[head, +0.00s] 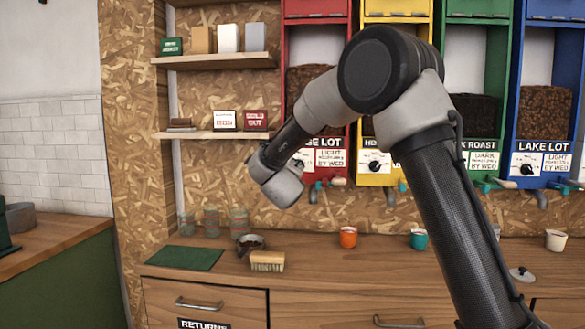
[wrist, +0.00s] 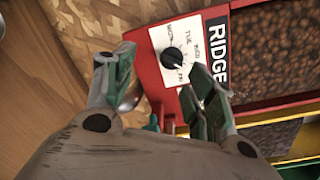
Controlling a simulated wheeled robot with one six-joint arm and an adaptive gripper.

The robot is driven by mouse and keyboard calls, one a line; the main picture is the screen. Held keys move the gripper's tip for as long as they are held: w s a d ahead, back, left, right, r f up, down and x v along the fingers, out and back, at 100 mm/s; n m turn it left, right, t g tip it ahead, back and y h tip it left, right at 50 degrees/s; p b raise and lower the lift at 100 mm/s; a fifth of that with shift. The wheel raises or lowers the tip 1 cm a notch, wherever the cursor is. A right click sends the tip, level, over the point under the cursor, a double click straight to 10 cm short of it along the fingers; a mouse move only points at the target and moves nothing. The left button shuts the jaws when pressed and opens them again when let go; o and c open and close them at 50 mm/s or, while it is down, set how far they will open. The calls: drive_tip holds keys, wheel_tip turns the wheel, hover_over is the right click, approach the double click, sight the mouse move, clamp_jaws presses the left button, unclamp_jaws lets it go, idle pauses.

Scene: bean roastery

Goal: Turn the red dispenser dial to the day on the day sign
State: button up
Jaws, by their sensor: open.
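The red dispenser (head: 290,70) stands behind my arm, its label partly covered in the head view. Its white card (head: 331,159) reads LIGHT and, at the bottom, BY WED; the middle line is unclear. In the wrist view the round black dial (wrist: 172,57) sits on a white plate (wrist: 160,36) with day names around it. Its pale mark seems to point toward the lower right, near FRI, but is small. My gripper (wrist: 160,90) is open and empty, its fingertips just short of the dial and apart from it.
Yellow (head: 370,184), green (head: 505,60) and blue (head: 520,75) dispensers stand to the right, with their own dials and cards. A spout (wrist: 130,95) shows beside the left finger. Cups, a brush (head: 267,261) and a green mat (head: 185,258) lie on the counter below.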

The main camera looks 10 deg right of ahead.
drive_tip(key=w+d+r+m+h, duration=0.1)
drive_tip(key=w+d+m, duration=0.1)
drive_tip(key=w, duration=0.5)
drive_tip(key=shift+d, duration=0.85)
drive_tip(key=c, duration=1)
